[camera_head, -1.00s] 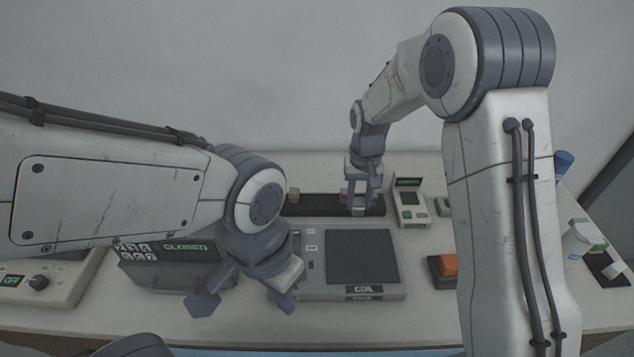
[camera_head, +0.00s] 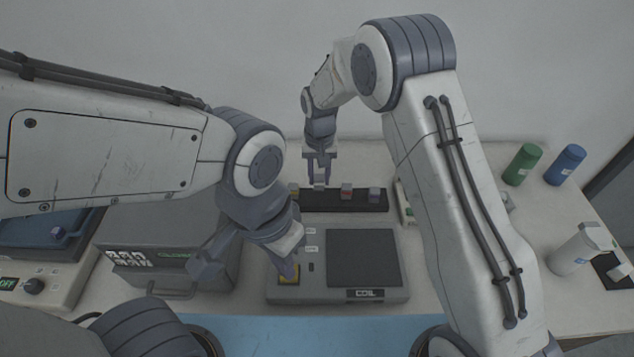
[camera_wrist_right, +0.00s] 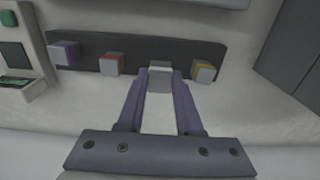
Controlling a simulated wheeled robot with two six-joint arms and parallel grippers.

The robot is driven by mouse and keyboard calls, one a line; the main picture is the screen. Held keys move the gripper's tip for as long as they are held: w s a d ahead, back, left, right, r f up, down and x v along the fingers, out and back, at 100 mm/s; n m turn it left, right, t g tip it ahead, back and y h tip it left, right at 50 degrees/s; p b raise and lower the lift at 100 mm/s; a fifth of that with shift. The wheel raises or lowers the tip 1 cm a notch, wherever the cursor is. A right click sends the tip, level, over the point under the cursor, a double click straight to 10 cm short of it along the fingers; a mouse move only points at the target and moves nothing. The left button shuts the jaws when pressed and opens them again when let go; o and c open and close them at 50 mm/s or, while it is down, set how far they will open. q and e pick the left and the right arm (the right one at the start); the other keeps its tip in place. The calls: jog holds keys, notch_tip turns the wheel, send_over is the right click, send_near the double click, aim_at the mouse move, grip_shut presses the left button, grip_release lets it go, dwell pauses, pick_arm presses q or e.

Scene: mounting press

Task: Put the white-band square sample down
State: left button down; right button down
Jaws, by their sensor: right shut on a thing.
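The white-band square sample (camera_wrist_right: 159,79) is a small pale grey block between the fingers of my right gripper (camera_wrist_right: 160,85). In the head view my right gripper (camera_head: 319,178) is shut on this sample (camera_head: 320,186), at the black strip tray (camera_head: 330,206). The sample is between the yellow-topped sample (camera_wrist_right: 204,72) and the red-topped sample (camera_wrist_right: 112,64). I cannot tell whether it touches the tray or hangs just above it. My left gripper (camera_head: 245,268) is open and empty, low over the grey devices in front.
A purple-topped sample (camera_head: 375,194) stands at the tray's right end. A grey coil unit (camera_head: 362,255) lies in front of the tray, and a grey box reading closed (camera_head: 165,235) is left of it. Green (camera_head: 523,164) and blue (camera_head: 566,165) bottles stand at the right.

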aim_at(317, 187)
jog(key=shift+a+f, duration=0.2)
jog(key=shift+a, duration=0.1)
notch_tip(317, 187, down, 3)
jog(key=shift+f+p, duration=0.15)
jog(key=shift+p, duration=0.6)
jog(key=shift+f, duration=0.25)
jog(key=shift+f, duration=0.1)
jog(key=shift+f, duration=0.15)
jog(key=c, duration=0.6)
grip_release()
